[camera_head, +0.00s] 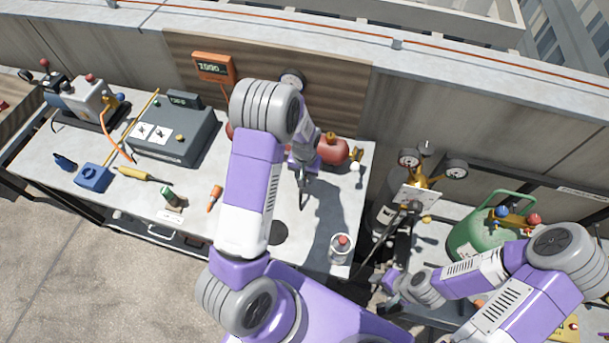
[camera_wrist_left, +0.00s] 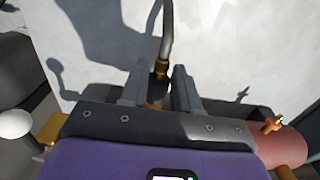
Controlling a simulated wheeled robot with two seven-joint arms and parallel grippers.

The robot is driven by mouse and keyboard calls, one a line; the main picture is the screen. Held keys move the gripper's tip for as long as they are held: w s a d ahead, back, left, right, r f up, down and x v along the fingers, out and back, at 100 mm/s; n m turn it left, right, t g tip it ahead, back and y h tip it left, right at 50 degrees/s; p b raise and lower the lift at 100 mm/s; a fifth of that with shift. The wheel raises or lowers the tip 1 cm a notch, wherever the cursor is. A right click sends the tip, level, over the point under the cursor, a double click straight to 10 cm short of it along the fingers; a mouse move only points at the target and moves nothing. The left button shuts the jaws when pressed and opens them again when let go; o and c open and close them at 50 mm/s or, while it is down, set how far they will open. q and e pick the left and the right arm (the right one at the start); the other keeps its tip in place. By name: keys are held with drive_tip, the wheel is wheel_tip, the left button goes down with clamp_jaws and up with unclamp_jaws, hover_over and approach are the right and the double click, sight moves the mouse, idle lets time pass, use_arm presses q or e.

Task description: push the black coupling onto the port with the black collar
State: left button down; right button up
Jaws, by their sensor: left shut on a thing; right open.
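My left gripper (camera_head: 303,178) hangs over the right part of the grey bench, partly behind my left arm. In the left wrist view its jaws (camera_wrist_left: 161,88) are shut on a hose end. A brass ferrule (camera_wrist_left: 161,69) shows just beyond the fingertips, and the grey hose (camera_wrist_left: 167,30) runs up from it. I cannot make out the black-collared port in either view. My right gripper (camera_head: 384,284) is open and empty, low beside the gauge manifold.
A red tank (camera_head: 332,150) with brass fittings stands right of my left gripper. A gauge manifold (camera_head: 424,190) and green cylinder (camera_head: 474,234) stand at the right. A glass jar (camera_head: 341,249) sits near the bench's right corner. A grey control box (camera_head: 172,132) stands at left.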

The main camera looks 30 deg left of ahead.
use_arm(q)
drive_tip(key=shift+w+a, duration=0.15)
drive_tip(key=shift+w, duration=0.35)
idle(0.4)
drive_tip(key=c, duration=0.8)
unclamp_jaws()
drive_tip(key=shift+o, duration=0.2)
drive_tip(key=shift+s, duration=0.15)
drive_tip(key=shift+s+d, duration=0.3)
drive_tip(key=shift+s, duration=0.9)
drive_tip(key=shift+s+d, duration=0.3)
drive_tip(key=shift+s, duration=0.85)
drive_tip(key=shift+s+d, duration=0.3)
drive_tip(key=shift+s, duration=0.9)
